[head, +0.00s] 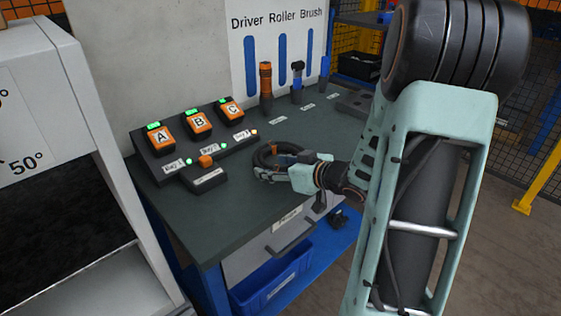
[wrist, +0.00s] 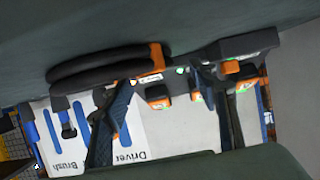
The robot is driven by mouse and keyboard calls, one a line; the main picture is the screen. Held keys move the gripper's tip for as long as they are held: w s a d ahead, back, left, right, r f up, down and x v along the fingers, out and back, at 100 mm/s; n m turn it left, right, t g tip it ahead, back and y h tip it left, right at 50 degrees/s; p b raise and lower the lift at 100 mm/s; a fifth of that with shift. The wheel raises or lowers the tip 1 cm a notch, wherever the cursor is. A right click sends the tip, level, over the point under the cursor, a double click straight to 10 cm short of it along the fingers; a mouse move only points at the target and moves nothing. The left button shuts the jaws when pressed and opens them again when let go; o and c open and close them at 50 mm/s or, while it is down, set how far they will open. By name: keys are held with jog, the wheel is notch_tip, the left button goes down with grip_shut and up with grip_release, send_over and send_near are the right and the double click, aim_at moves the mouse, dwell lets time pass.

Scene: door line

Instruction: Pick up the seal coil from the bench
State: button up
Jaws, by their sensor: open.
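My gripper (head: 280,174) is open, low over the bench beside the coil's near edge. In the wrist view its two fingers stand apart (wrist: 172,85), the left one overlapping the coil. I cannot tell whether it touches.
A charger block with batteries A (head: 162,138), B (head: 198,121) and C (head: 231,109) stands behind left. Several upright tools (head: 266,80) stand by the Driver Roller Brush board (head: 277,45). A white cabinet (head: 50,90) is at left.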

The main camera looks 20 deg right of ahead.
aim_at(268, 166)
jog(key=x, duration=0.1)
jog(key=b+x, duration=0.1)
jog(key=x, duration=0.3)
jog(key=shift+d+f, duration=0.15)
jog(key=shift+f, duration=0.1)
jog(key=shift+s, duration=0.1)
grip_shut()
